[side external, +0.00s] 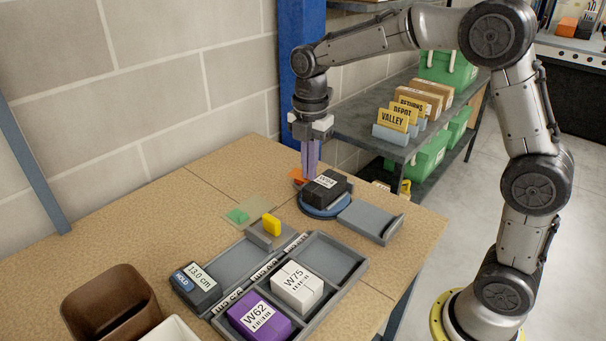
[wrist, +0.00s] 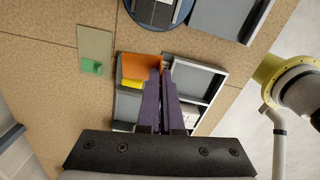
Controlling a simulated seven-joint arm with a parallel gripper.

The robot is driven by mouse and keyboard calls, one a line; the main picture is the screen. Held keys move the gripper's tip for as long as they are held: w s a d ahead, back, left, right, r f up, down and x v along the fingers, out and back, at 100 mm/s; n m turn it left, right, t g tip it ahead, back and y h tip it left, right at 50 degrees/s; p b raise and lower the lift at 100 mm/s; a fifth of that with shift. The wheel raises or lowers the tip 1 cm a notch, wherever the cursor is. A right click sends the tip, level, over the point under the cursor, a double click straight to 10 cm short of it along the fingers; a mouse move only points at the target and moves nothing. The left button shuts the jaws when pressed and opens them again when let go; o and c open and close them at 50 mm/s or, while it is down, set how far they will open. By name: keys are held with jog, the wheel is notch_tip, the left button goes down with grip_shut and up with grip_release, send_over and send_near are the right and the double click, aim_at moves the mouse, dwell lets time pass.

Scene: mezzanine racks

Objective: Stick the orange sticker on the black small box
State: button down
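The orange sticker (wrist: 140,66) is at the tips of my gripper (wrist: 163,72), whose purple fingers are closed together on its edge in the wrist view. It also shows beside the fingertips in the side view (side external: 296,175). The black small box (side external: 327,186), with a white label on top, sits on a round blue disc (side external: 318,212). My gripper (side external: 311,178) points down just behind and left of the box in the side view. The box is partly cut off at the top of the wrist view (wrist: 157,12). Sticker and box look apart.
A grey tray (side external: 358,266) holds a white W75 box (side external: 297,286) and a purple W62 box (side external: 259,316). A yellow tab (side external: 271,224) and a green tab (side external: 238,215) stand nearby. A grey flat platform (side external: 370,219) adjoins the disc. A brown bin (side external: 112,308) stands front left.

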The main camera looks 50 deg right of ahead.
jog(key=m, duration=0.2)
send_over(340, 180)
jog(key=shift+d+f, duration=0.1)
jog(key=shift+f, duration=3.25)
jog(key=shift+f, duration=0.55)
jog(key=c, duration=0.8)
grip_release()
jog(key=shift+o, duration=0.2)
notch_tip(340, 180, up, 7)
jog(key=shift+r, duration=0.1)
